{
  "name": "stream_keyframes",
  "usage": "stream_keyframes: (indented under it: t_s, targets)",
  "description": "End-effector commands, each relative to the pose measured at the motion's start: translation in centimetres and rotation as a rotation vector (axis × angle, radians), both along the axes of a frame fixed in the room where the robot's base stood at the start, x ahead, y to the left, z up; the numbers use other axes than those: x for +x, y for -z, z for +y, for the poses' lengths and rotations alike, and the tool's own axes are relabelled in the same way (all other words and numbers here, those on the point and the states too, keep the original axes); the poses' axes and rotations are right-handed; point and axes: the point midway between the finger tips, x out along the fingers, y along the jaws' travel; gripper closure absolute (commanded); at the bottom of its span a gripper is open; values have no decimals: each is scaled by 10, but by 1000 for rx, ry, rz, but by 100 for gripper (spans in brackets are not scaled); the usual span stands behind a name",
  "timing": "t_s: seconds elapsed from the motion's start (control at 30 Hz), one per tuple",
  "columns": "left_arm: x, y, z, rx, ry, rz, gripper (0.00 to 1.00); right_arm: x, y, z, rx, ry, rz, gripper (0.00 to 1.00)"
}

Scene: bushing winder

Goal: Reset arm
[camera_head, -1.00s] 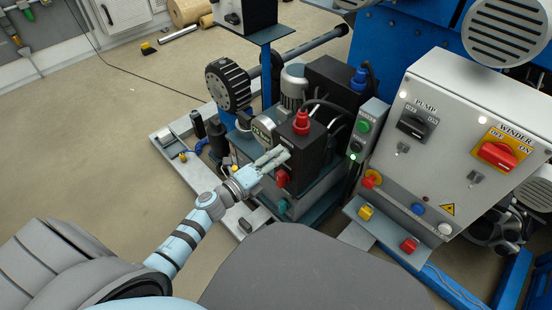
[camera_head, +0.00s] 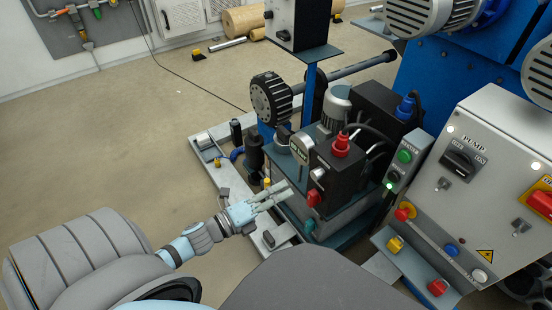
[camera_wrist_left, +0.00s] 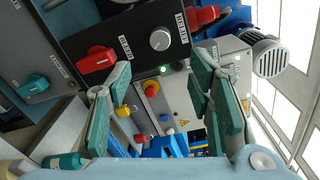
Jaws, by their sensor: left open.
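My left gripper (camera_head: 277,195) is in the head view, its arm coming in from the left. It is open and empty, just left of the red knob (camera_head: 313,198) on the black control box (camera_head: 335,170). In the left wrist view, the two fingers of the left gripper (camera_wrist_left: 160,100) are spread wide with nothing between them. Beyond them that view shows a red knob (camera_wrist_left: 96,60), a grey dial (camera_wrist_left: 160,40) and a teal knob (camera_wrist_left: 34,87). I cannot tell whether the fingers touch anything. My right gripper is not in view.
The pump and winder panel (camera_head: 500,190) stands at the right, with a small button box (camera_head: 405,170) beside it. A ribbed black wheel (camera_head: 271,98) sits on the machine behind the gripper. The floor (camera_head: 130,150) to the left is clear.

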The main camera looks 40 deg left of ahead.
Motion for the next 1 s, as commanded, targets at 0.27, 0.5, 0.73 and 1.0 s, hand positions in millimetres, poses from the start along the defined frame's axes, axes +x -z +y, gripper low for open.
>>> stream_keyframes:
  t_s: [0.27,0.5,0.73,1.0]
  targets:
    - [-9,-1,4,-1,-2,0,53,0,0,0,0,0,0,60]
    - [-9,0,4,-2,-2,0,53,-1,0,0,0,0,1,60]
    - [-5,20,22,-167,-99,142,53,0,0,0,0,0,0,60]
    - [-99,203,74,-1077,-1018,799,53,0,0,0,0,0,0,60]
